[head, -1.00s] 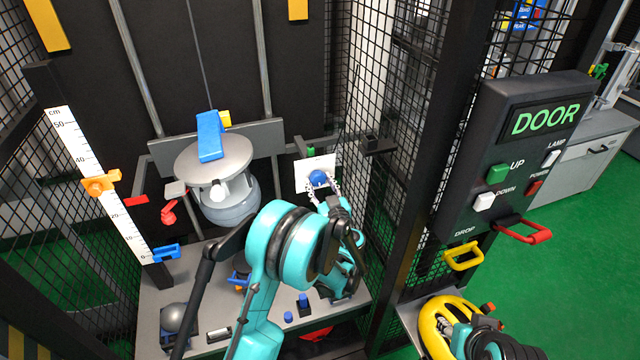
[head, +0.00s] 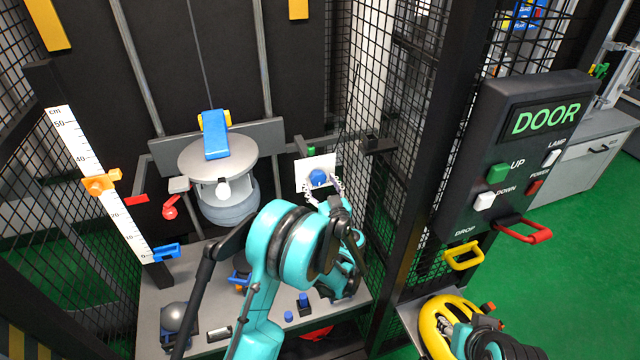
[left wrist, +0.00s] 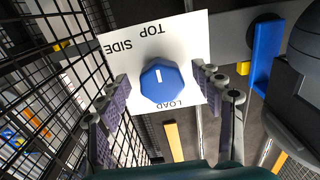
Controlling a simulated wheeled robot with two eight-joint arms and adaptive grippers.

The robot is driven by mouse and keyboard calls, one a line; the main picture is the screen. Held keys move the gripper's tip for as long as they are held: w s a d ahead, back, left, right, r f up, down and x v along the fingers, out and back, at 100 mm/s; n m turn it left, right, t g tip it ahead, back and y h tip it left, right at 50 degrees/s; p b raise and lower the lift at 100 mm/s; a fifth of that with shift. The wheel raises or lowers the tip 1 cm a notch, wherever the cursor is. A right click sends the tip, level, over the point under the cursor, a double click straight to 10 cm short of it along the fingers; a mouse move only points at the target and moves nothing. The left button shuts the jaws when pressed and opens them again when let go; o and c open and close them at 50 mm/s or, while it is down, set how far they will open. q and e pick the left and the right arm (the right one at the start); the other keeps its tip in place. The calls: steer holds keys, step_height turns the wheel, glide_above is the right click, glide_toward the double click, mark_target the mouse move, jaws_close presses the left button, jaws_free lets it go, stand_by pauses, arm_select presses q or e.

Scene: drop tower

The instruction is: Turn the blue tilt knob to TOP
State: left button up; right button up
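The blue tilt knob (head: 317,177) sits on a white label plate (head: 327,163) at the back right of the tower. In the left wrist view the knob (left wrist: 161,84) has a short white mark pointing up in the picture, towards the TOP lettering. SIDE stands to the left and LOAD below. My left gripper (head: 322,188) is open, with one finger on each side of the knob and gaps showing between fingers and knob. My right gripper (head: 468,335) is at the lower right by the yellow ring; its fingers are unclear.
Mesh walls (head: 390,150) stand close on the right. A control box (head: 505,150) reads DOOR. Green floor is free beyond.

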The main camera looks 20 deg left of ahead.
arm_select(q)
steer(key=v, duration=1.2)
steer(key=w+d+r+m+t+h, duration=0.1)
steer(key=d+r+m+t+h, duration=0.15)
steer(key=r, duration=0.45)
steer(key=w+d+r+m+t+h, duration=0.1)
steer(key=r+t+h, duration=0.15)
steer(key=r, duration=0.45)
steer(key=s+d+r+m+g+h, duration=0.2)
steer(key=s+d+r+m+h, duration=0.25)
steer(key=h, duration=0.35)
steer(key=s+a+f+g+y, duration=0.1)
steer(key=s+a+f+g, duration=0.2)
steer(key=s, duration=0.5)
steer(key=s+a+f+g+y, duration=0.1)
steer(key=s+a+f+g, duration=0.3)
steer(key=s+f, duration=0.3)
steer(key=s+a+f+n+g+y, duration=0.1)
steer(key=s+a+f+g, duration=0.3)
steer(key=s, duration=0.5)
steer(key=shift+s+a+f, duration=0.25)
steer(key=shift+a+f, duration=0.2)
steer(key=shift+f, duration=0.55)
